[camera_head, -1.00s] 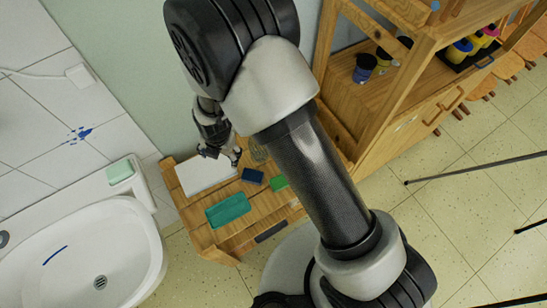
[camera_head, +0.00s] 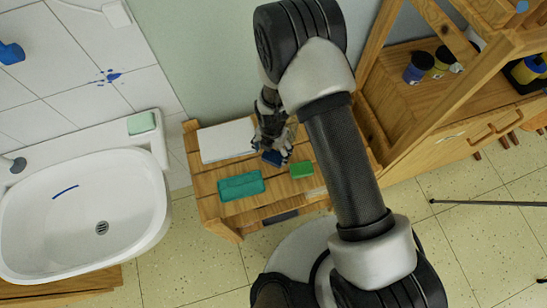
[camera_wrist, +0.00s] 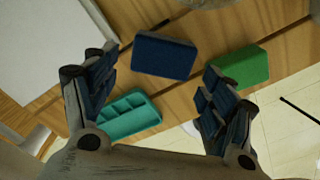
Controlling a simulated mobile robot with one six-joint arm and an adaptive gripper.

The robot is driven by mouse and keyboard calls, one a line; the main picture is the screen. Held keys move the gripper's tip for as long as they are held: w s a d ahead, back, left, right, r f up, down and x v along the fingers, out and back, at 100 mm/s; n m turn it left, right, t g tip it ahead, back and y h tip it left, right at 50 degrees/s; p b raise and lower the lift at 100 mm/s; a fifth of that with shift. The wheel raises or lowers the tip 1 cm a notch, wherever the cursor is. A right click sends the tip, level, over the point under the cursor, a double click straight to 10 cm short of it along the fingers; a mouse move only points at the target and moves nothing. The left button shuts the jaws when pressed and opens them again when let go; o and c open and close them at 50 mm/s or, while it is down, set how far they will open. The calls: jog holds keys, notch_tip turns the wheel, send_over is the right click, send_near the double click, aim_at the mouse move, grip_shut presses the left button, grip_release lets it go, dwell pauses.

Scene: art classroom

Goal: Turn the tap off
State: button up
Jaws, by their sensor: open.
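A grey metal fitting (camera_head: 12,165), which looks like part of the tap, shows at the left edge of the head view, on the rim of the white sink (camera_head: 60,238). It is cut off by the frame, and I cannot tell a handle or whether water runs. My gripper (camera_head: 272,148) is well to the right of the sink, over the wooden table. In the wrist view my gripper (camera_wrist: 160,78) is open, with nothing between its fingers. A dark blue block (camera_wrist: 165,55) lies below and just beyond the gap.
The wooden table (camera_head: 210,208) holds a white pad (camera_head: 228,140), a teal tray (camera_head: 240,186) and a green block (camera_head: 301,170). Soap (camera_head: 141,122) sits on the sink's corner. A wooden shelf (camera_head: 400,105) stands right. Tiled floor (camera_head: 170,275) is open in front.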

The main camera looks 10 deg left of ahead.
aim_at(273, 155)
jog(key=f+b, duration=0.1)
jog(key=f, duration=0.1)
jog(key=f+b, duration=0.1)
jog(key=f, duration=0.2)
jog(key=shift+w+d+f, duration=0.15)
jog(key=shift+d, duration=0.05)
jog(key=c, duration=0.6)
